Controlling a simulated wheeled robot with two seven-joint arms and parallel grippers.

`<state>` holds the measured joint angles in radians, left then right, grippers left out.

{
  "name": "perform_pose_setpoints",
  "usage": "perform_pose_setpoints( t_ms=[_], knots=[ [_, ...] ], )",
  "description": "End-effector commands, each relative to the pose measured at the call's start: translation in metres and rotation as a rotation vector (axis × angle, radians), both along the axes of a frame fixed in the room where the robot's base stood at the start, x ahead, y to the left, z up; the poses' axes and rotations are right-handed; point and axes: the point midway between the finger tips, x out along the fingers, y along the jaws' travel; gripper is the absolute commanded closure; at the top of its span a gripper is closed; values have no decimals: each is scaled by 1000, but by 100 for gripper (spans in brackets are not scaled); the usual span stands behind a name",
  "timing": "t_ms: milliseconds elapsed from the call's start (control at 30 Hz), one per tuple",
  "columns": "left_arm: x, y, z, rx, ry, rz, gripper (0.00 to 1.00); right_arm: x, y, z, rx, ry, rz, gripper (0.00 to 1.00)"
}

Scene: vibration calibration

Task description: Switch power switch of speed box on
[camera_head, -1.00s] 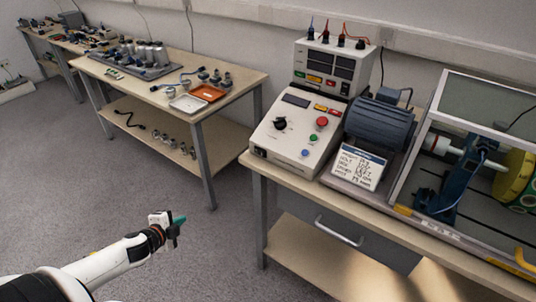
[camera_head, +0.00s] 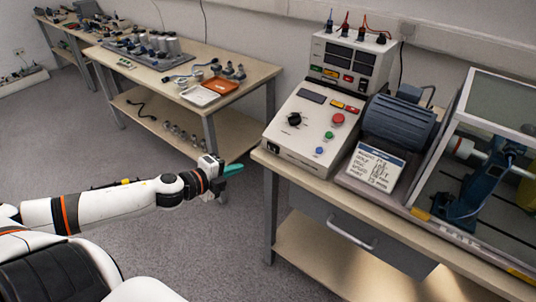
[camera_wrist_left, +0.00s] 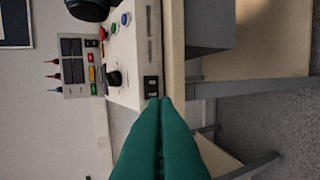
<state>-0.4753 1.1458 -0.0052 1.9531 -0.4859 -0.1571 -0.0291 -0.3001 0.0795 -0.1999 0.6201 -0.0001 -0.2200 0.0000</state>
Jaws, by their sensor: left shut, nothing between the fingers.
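The speed box (camera_head: 312,125) is a cream console on the near bench, with a black knob, a red button, and green and blue buttons. Its black power switch (camera_head: 272,148) is on the low front face at the left corner. In the left wrist view the switch (camera_wrist_left: 152,87) shows just beyond the fingertips, and the box (camera_wrist_left: 125,60) fills the upper middle. My left gripper (camera_head: 233,169) has teal fingers, is shut and empty, and is left of and below the switch in the head view, apart from it. The switch's rocker position is too small to tell. My right gripper is not in view.
A meter unit (camera_head: 345,62) with plugged leads stands behind the box. A blue motor (camera_head: 400,122), a label card (camera_head: 376,167) and a framed guard (camera_head: 500,90) are to the right. The bench has a drawer handle (camera_head: 350,234). Another bench (camera_head: 245,92) stands left; floor between is clear.

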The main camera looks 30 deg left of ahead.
Motion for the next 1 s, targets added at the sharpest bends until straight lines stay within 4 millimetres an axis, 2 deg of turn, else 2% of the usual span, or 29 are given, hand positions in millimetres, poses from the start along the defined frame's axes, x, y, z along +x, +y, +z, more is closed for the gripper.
perform_pose_setpoints(
  t_ms=[433,800,1000],
  knots=[
    [45,-8,-11,1,-5,0,100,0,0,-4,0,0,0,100],
    [91,-18,-25,1,-4,2,100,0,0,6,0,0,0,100],
    [114,-23,-25,0,-2,1,100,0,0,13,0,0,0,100]
  ],
)
